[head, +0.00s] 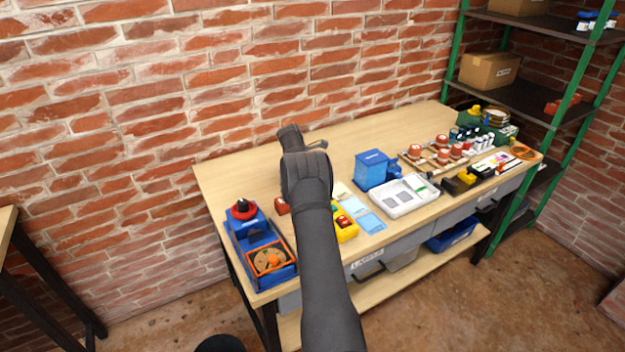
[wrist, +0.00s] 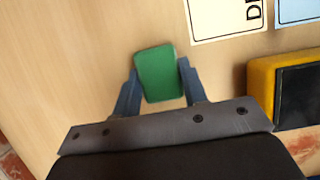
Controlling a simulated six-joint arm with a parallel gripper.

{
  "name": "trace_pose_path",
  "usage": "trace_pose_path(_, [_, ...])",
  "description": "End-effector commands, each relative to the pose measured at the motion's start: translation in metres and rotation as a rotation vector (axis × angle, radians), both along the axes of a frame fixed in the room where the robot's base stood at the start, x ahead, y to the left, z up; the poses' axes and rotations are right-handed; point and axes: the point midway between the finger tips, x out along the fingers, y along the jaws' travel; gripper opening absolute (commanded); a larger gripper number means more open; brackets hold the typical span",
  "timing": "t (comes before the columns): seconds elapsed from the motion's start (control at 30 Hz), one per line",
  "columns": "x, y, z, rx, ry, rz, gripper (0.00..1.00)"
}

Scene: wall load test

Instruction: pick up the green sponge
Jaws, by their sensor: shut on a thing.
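The green sponge (wrist: 157,74) shows in the wrist view as a small green block with rounded corners. My gripper (wrist: 156,78) is shut on it, with one blue finger against its left side and one against its right side. The wooden table lies behind the sponge in that view. I cannot tell how far the sponge is from the tabletop. In the head view my arm and wrist reach over the table, and the fingers and the sponge are hidden behind them.
A blue box (head: 371,169) and a white tray (head: 404,196) stand to the right. The table's back left (head: 235,170) is clear.

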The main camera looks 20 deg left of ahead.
Motion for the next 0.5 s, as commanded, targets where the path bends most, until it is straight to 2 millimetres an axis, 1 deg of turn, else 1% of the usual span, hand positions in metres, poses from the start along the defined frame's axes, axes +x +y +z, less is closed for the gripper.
trace_pose_path(0.17, [0.0,0.0,0.006,0.001,-0.002,0.0,0.18])
trace_pose_path(0.27, [0.0,0.0,0.015,0.001,-0.002,0.0,0.18])
trace_pose_path(0.43, [0.001,0.0,0.045,0.001,-0.004,0.0,0.18])
trace_pose_path(0.5, [-0.002,-0.013,0.05,0.0,-0.001,-0.002,0.18])
